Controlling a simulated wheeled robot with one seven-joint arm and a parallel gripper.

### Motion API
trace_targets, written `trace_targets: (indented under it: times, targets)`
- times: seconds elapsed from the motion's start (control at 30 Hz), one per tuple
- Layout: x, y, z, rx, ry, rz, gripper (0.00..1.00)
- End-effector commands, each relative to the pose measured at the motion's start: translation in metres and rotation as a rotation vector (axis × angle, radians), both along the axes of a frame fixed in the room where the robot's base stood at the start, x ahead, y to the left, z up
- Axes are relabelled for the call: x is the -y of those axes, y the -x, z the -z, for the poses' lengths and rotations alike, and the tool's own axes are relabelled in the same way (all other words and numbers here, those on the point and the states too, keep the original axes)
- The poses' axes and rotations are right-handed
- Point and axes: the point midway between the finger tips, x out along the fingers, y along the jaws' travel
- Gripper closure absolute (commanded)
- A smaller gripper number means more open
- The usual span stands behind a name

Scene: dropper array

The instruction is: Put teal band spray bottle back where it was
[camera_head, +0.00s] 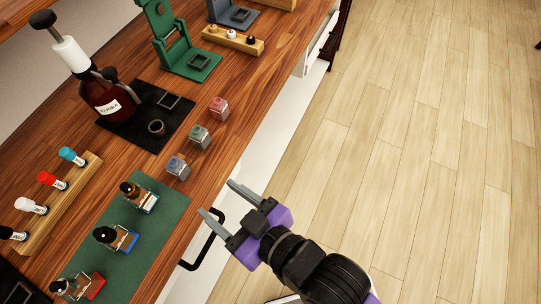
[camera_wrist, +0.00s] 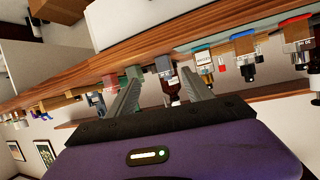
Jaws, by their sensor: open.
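Three small brown bottles with black tops stand in a row on a green mat (camera_head: 166,222). The farthest bottle (camera_head: 130,191) has a light teal-blue band low on it and seems to be the teal band one. The middle bottle (camera_head: 106,236) has a blue band and the nearest bottle (camera_head: 66,287) a red band. My gripper (camera_head: 216,197) is open and empty, out past the counter's front edge, right of the mat and apart from every bottle. In the wrist view its fingers (camera_wrist: 159,74) are spread, with the tilted counter beyond.
Three small glass cubes (camera_head: 199,137) stand beyond the mat near the edge. A wooden rack (camera_head: 62,206) of capped vials is left of it. A large brown pump bottle (camera_head: 107,97) stands on a black tray. A black handle (camera_head: 205,240) is below the counter. Open floor lies right.

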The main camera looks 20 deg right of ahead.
Motion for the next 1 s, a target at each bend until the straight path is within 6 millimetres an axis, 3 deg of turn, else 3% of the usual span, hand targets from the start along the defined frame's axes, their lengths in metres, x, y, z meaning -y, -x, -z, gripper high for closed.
trace_targets:
  times: [0.03, 0.2, 0.4, 0.5, 0.7, 1.0]
  targets:
    - [0.026, 0.008, 0.011, -0.011, -0.005, 0.063, 0.40]
    - [0.102, 0.036, 0.022, 0.005, -0.017, 0.248, 0.40]
    - [0.176, 0.087, 0.018, 0.039, -0.007, 0.434, 0.40]
    - [0.203, 0.114, 0.010, 0.060, 0.005, 0.506, 0.40]
    - [0.232, 0.152, -0.009, 0.093, 0.023, 0.588, 0.40]
    - [0.239, 0.162, -0.017, 0.107, 0.026, 0.608, 0.40]
